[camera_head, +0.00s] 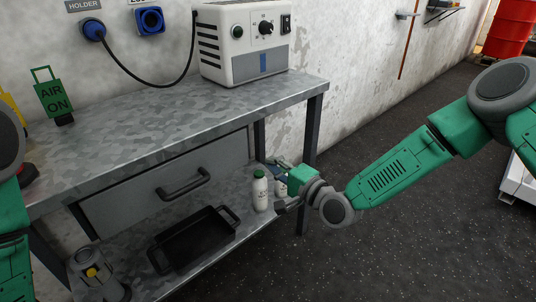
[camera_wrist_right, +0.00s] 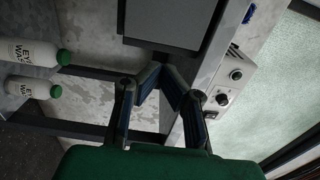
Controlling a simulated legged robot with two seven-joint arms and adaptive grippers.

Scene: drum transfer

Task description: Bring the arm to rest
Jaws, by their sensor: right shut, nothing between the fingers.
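My right arm (camera_head: 395,175) reaches in from the right, bent down toward the workbench. My right gripper (camera_head: 280,172) is beside the bench's front right leg, near two white eye wash bottles, and is partly hidden. In the right wrist view, the right gripper (camera_wrist_right: 162,80) has its fingers closed together with nothing between them. The bottles show to the left of the fingers there, apart from them. Only part of my left arm (camera_head: 12,235) shows at the left edge; its gripper is out of view.
The metal workbench (camera_head: 140,125) has a drawer (camera_head: 165,180) and a lower shelf with a black tray (camera_head: 195,240) and an eye wash bottle (camera_head: 260,192). A white power unit (camera_head: 243,45) stands on top. A red drum (camera_head: 510,28) is far right. Dark floor right of the bench is open.

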